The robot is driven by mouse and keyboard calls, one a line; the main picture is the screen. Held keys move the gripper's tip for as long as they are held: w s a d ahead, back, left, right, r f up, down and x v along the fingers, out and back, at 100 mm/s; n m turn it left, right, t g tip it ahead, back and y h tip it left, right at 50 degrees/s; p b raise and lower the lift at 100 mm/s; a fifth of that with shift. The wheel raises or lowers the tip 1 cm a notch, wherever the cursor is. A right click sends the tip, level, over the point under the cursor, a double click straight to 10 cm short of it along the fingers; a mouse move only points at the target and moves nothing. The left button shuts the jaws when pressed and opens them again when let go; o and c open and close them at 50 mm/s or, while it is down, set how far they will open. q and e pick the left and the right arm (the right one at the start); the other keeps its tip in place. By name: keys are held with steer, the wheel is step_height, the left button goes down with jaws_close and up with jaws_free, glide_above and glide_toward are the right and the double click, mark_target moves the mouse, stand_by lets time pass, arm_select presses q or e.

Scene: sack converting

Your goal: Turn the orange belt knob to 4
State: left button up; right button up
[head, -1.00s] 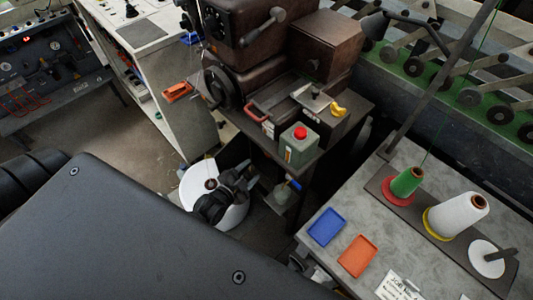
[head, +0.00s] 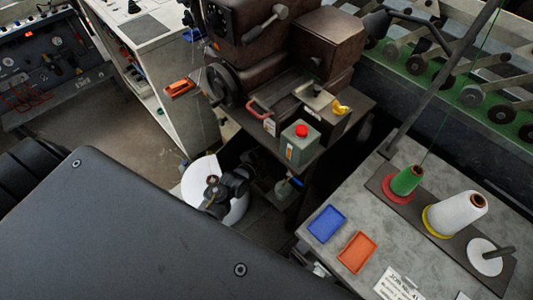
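I cannot make out an orange belt knob with a number scale. A brown sewing machine head (head: 245,45) with a dark handwheel (head: 219,86) and a crank lever stands at the upper middle. An orange block-like part (head: 181,88) sticks out at its left side; it is too small to tell what it is. A dark jointed part (head: 236,183), which looks like one of my arm links, stands in front of a round white thing below the machine. I cannot make out the fingers of either gripper.
A green-grey can with a red cap (head: 300,142) stands on the machine's table. On the right, a grey table (head: 390,210) holds blue (head: 326,223) and orange (head: 357,252) trays and thread cones. A control panel (head: 55,65) is at the far left. Open floor (head: 120,130) lies between.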

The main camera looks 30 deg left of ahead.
arm_select(q)
steer(key=c, duration=1)
steer(key=shift+f, duration=0.1)
